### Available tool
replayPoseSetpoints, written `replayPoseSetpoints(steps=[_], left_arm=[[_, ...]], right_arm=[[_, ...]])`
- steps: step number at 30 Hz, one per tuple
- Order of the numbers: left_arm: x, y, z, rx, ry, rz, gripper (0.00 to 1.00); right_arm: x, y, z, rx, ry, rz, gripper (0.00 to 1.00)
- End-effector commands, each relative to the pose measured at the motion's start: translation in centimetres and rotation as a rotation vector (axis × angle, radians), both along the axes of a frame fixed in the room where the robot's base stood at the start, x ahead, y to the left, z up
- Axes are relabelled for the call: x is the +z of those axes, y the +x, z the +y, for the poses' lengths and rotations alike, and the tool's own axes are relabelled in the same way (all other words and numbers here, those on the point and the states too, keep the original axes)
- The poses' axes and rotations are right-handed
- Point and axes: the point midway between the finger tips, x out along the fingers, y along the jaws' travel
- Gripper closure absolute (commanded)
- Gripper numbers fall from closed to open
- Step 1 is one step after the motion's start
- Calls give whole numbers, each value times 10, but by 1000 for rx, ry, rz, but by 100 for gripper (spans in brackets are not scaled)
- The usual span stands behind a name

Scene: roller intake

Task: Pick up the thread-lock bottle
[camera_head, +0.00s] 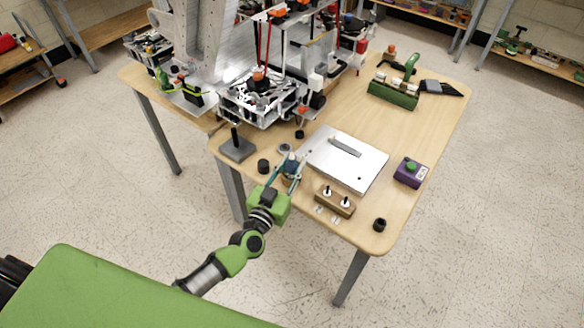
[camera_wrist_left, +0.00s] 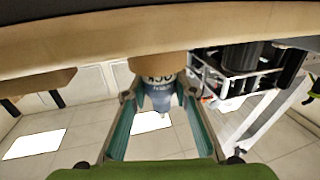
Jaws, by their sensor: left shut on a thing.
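The thread-lock bottle (camera_head: 291,166) is a small dark blue bottle near the front-left edge of the wooden table. My left gripper (camera_head: 288,170) is shut on it, with a teal finger on each side. I cannot tell whether the bottle touches the tabletop. My right gripper is not in view.
Close by are a white plate (camera_head: 347,164), a wooden block with two pegs (camera_head: 334,202), a black cap (camera_head: 263,166) and a grey base with a post (camera_head: 237,149). A purple button box (camera_head: 411,173) stands to the right. A large robot mechanism (camera_head: 262,95) fills the back left.

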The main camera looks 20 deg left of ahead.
Motion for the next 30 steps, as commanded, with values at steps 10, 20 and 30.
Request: replayPoseSetpoints(steps=[10, 20, 30], left_arm=[[74, -24, 39, 2, 1, -3, 97], [103, -61, 101, -1, 6, -1, 97], [114, -72, 120, -1, 1, -1, 97]], right_arm=[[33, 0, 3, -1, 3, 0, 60], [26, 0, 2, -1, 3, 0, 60], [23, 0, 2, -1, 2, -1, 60]])
